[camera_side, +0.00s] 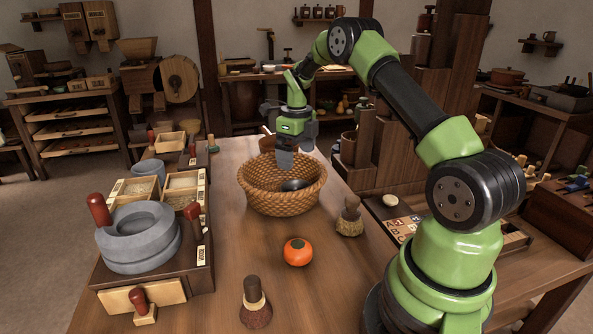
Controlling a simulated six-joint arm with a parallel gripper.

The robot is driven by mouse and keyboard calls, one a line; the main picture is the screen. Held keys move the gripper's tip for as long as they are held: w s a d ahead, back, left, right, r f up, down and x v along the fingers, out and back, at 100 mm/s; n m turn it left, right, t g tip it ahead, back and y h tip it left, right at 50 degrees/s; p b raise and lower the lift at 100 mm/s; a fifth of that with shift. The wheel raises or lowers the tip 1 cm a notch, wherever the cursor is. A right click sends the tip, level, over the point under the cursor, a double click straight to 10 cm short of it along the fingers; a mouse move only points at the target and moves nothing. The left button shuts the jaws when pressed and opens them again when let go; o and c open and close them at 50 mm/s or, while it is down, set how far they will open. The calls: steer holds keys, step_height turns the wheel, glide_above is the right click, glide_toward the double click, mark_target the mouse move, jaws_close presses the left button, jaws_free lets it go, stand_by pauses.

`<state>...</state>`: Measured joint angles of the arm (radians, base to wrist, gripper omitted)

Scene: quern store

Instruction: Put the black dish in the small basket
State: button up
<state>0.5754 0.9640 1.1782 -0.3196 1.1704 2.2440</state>
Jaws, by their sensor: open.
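The small basket (268,204) is woven, tan-brown and round, and stands on the wooden table. The black dish (294,185) lies inside it, toward the right of its floor, partly hidden by the front rim. My gripper (285,168) points down over the basket, its fingertips just above and left of the dish. It is open and holds nothing that I can see. I cannot tell whether a fingertip touches the dish.
An orange persimmon-like fruit (298,252) sits in front of the basket. A brush (255,303) stands near the front, and another brush (350,217) to the basket's right. A grey stone quern (138,238) stands at left. The table between quern and fruit is clear.

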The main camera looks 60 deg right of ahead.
steer(key=s+a+r+n+t, duration=0.2)
steer(key=a+r+n, duration=0.5)
steer(key=r, duration=0.1)
steer(key=s+a+r+n+t, duration=0.1)
steer(key=s+a+r+n, duration=0.1)
steer(key=a+r+n, duration=0.5)
steer(key=s+a+r+n+t+y, duration=0.1)
steer(key=s+a+r+n+t, duration=0.1)
steer(key=s+a+n, duration=0.3)
steer(key=s+a+r+n+t+y, duration=0.1)
steer(key=s+a+r+n+t, duration=0.1)
steer(key=s+a+n, duration=0.4)
steer(key=s+n, duration=0.5)
steer(key=n, duration=0.2)
